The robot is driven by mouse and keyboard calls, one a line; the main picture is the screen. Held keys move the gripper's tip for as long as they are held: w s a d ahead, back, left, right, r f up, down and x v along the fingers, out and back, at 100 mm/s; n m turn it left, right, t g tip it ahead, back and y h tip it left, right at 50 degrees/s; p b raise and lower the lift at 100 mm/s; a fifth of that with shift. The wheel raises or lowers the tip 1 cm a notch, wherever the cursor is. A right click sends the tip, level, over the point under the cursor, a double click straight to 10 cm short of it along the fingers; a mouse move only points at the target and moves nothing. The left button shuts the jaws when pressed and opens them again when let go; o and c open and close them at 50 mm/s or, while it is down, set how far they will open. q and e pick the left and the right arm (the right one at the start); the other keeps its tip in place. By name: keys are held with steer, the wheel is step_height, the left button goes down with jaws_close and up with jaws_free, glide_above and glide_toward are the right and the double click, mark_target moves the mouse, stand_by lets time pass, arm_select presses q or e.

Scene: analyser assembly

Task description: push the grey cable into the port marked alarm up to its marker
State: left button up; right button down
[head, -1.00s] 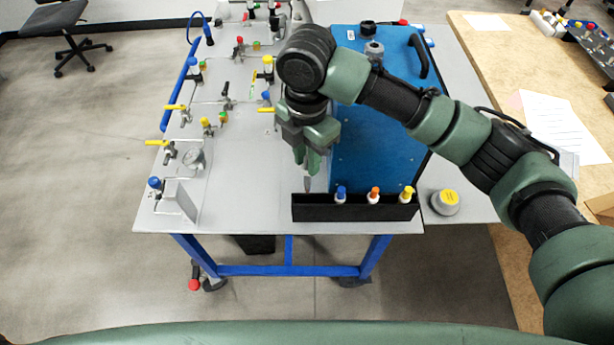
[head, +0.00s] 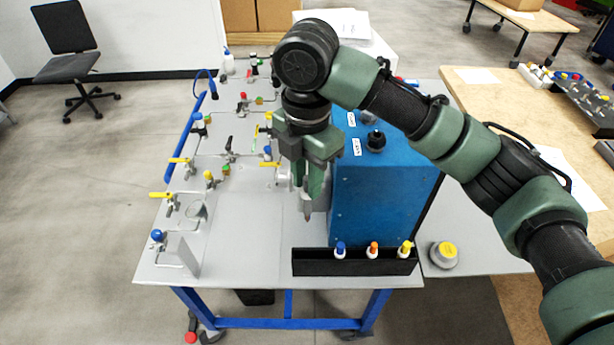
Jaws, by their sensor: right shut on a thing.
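My right gripper (head: 308,190) points down just left of the blue analyser box (head: 380,205), at about the height of its upper part in the picture. It is shut on a grey piece with a pointed lower end (head: 307,209), which looks like an end of the grey cable. The rest of the cable cannot be made out. The box's top carries small white labels (head: 357,147) and a black knob (head: 376,140). The label text is too small to read, so I cannot tell which port is marked alarm. My left gripper is out of view.
A black tray (head: 318,268) with several capped bottles stands at the table's front edge. A grey round container with a yellow top (head: 443,254) is to its right. Valves and tubing line the table's left side. The grey tabletop (head: 245,235) between is clear.

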steer(key=shift+r+p, duration=2)
steer(key=shift+p, duration=0.05)
steer(key=shift+f, duration=0.1)
